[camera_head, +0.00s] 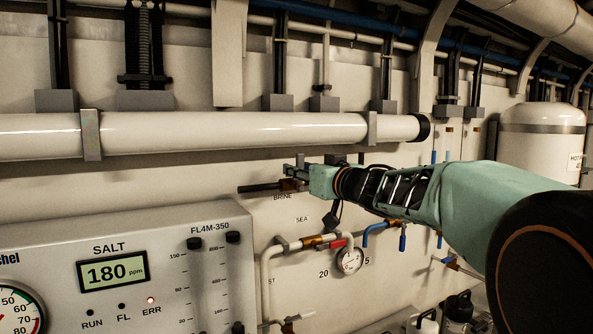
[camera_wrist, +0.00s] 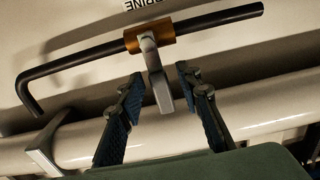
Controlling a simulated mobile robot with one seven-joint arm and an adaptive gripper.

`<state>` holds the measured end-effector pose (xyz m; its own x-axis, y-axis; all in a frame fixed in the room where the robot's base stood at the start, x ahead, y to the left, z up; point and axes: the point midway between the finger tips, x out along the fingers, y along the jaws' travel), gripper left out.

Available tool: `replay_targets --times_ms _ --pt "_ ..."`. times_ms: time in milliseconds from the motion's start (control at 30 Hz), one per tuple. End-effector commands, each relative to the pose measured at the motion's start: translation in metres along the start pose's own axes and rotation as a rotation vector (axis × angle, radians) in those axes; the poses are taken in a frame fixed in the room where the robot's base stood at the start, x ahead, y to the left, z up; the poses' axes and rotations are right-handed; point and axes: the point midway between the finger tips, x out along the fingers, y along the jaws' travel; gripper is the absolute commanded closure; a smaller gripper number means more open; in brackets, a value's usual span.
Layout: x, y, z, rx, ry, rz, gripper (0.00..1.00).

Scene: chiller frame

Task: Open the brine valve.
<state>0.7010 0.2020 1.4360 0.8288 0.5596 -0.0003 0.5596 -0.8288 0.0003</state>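The brine valve is a brass body on a black pipe, above the BRINE label, in the head view (camera_head: 289,185). In the wrist view the brass body (camera_wrist: 148,36) carries a grey lever handle (camera_wrist: 155,75) that points down in the picture, across the pipe. My gripper (camera_head: 297,172) is at the valve in the head view and hides part of it. In the wrist view my gripper (camera_wrist: 158,80) is open. Its two blue-padded fingers stand on either side of the lever's free end, with a gap on each side.
A thick white pipe (camera_head: 250,132) runs along the wall above the valve.

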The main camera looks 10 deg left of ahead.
Motion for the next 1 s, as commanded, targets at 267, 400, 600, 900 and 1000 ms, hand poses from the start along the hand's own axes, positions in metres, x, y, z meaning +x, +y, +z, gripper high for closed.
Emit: replay_targets --times_ms 267,400,600,900,1000 --pt "-0.0005 0.0008 -0.0002 0.0 0.0 0.0 0.68" --pt "-0.0004 0.0007 -0.0001 0.0 0.0 0.0 0.71" --pt "-0.0004 0.0006 0.0 0.0 0.0 0.0 0.93" --pt "-0.0003 0.0005 0.0001 0.0 0.0 0.0 1.0" --pt "-0.0003 0.0005 0.0001 0.0 0.0 0.0 1.0"
